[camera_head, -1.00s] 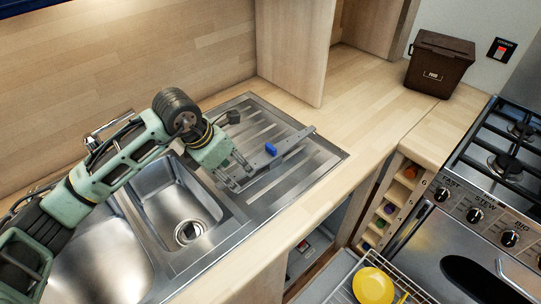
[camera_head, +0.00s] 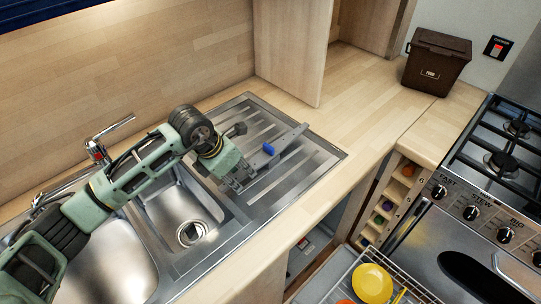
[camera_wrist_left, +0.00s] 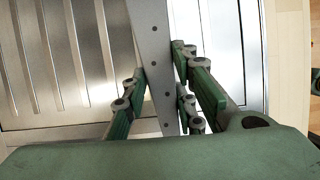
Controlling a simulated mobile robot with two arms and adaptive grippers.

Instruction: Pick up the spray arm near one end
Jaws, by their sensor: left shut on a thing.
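The spray arm is a long, flat grey bar (camera_head: 289,139) with a blue hub (camera_head: 268,149) in its middle. It lies over the ribbed steel draining board, its far end pointing up and right in the head view. My left gripper (camera_head: 238,185) is shut on the bar near its lower left end. In the left wrist view, the fingers (camera_wrist_left: 165,100) are on both sides of the bar (camera_wrist_left: 154,50), which shows a row of small holes. The gripped end is partly hidden by the fingers. I cannot tell whether the bar is raised off the board.
The sink bowls (camera_head: 165,215) and tap (camera_head: 97,150) are to the left. A brown bin (camera_head: 436,65) stands at the back right. A dish rack with a yellow item (camera_head: 372,284) is below.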

